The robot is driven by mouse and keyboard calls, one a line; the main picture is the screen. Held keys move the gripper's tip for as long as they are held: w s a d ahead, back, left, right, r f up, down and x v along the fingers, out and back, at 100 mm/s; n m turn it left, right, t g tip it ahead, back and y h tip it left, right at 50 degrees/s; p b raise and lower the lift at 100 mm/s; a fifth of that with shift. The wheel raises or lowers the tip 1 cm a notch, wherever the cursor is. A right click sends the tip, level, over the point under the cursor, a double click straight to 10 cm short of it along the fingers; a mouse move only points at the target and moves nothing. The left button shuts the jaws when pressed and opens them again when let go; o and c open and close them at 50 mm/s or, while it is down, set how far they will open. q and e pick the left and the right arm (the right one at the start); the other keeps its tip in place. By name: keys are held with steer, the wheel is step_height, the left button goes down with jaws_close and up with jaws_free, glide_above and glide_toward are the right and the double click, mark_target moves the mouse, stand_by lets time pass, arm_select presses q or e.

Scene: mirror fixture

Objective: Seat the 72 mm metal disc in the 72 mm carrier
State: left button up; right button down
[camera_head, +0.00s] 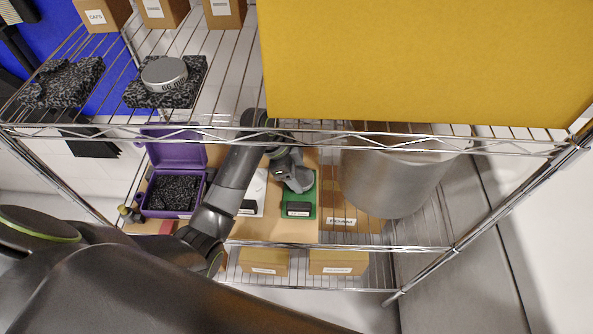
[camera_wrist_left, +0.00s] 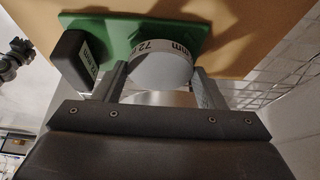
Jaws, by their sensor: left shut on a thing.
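The metal disc (camera_wrist_left: 160,70), with a white band marked "72 mm", sits between the two fingers of my left gripper (camera_wrist_left: 158,88). The green carrier (camera_wrist_left: 135,34) lies just behind the disc in the left wrist view, with a black labelled block at its left end. The disc overlaps the carrier there; I cannot tell whether it is in the seat or just above it. In the head view my left gripper (camera_head: 298,180) is over the green carrier (camera_head: 311,188) on the middle shelf, and it hides the disc. My right gripper is not in view.
A white carrier (camera_head: 246,207) lies left of the green one. An open purple case (camera_head: 152,213) with foam stands further left, a large metal pot (camera_head: 388,180) to the right. Another disc (camera_head: 163,74) rests on foam on the upper shelf. A yellow panel (camera_head: 430,60) blocks the upper right.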

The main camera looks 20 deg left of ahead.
arm_select(q)
steer(key=shift+p, duration=0.4)
steer(key=shift+f, duration=0.4)
stand_by(0.7)
steer(key=shift+f+p, duration=0.15)
steer(key=shift+p, duration=0.15)
stand_by(0.5)
steer(key=o, duration=1.1)
steer(key=shift+o, duration=0.2)
step_height(320, 180, up, 3)
steer(key=p, duration=0.4)
